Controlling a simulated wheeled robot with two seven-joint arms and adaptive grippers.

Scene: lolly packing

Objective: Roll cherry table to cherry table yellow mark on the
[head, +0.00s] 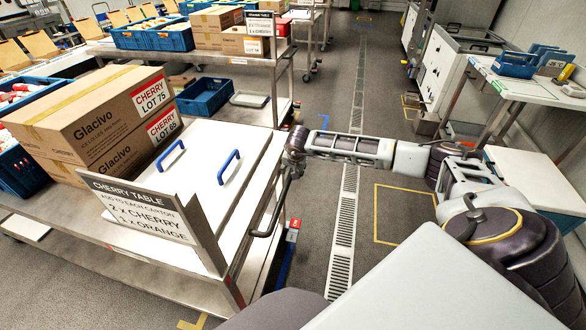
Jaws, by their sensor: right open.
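The cherry table (218,262) is a steel trolley at left centre with a grey sign (145,212) reading "CHERRY TABLE". A dark push handle (272,222) sticks out from its right side. My right gripper (290,167) is open at the upper end of this handle; whether it touches the bar I cannot tell. My left gripper is not in view. A yellow outline (376,214) is marked on the floor to the right of the trolley. A yellow corner mark (191,322) shows at the bottom, partly cut off. Which mark is the cherry table's cannot be told.
Cherry cartons (98,110) and a white board (225,150) with blue handles sit on the trolley. Another loaded trolley (238,112) stands behind it. A drain grate (345,225) runs along the open aisle. A white side table (530,90) stands at right.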

